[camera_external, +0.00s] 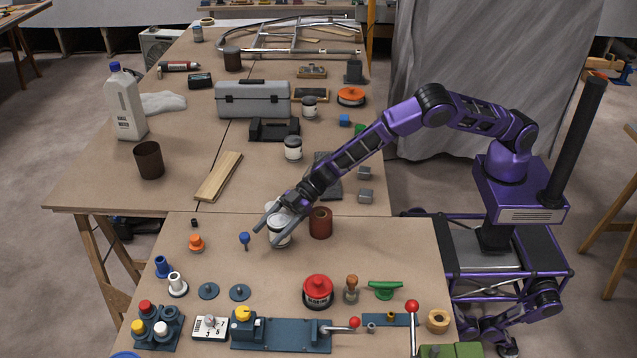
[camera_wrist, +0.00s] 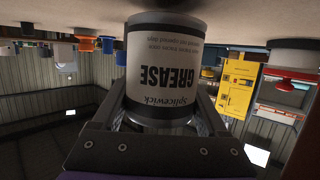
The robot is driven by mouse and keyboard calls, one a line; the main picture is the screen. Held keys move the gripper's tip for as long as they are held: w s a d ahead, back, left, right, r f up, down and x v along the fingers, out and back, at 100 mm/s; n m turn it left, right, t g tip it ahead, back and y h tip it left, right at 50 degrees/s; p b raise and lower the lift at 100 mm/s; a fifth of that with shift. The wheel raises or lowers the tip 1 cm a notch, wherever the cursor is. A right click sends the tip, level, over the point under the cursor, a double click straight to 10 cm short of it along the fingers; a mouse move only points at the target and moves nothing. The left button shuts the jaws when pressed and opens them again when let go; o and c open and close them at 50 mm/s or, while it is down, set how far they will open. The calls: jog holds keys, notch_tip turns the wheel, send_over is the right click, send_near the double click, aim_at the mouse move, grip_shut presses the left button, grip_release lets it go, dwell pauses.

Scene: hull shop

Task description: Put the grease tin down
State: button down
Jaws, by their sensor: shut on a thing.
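The grease tin (camera_external: 279,234) is a white can with a dark band, at the middle of the near table (camera_external: 345,262). My gripper (camera_external: 275,222) is shut on it, with a finger on either side. In the wrist view the tin (camera_wrist: 163,75) fills the middle, its "GREASE" label upside down, and the gripper's fingers (camera_wrist: 163,112) flank it. The tin's bottom is at or close to the table top; I cannot tell whether it touches. The far side of the tin is hidden.
A brown cylinder (camera_external: 320,222) stands close to the right of the tin. A blue knob (camera_external: 244,239) stands to its left. A red-topped round piece (camera_external: 317,291) stands nearer the front. The table between the tin and the grey discs (camera_external: 240,292) is clear.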

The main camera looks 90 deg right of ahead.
jog(key=shift+f, duration=0.55)
jog(key=shift+f, duration=0.15)
grip_release()
jog(key=shift+d+r, duration=0.1)
jog(key=shift+r, duration=0.1)
jog(key=p+v, duration=0.1)
jog(key=v, duration=1)
jog(key=shift+s+d+r, duration=0.1)
jog(key=shift+s+d, duration=0.15)
jog(key=shift+s, duration=0.05)
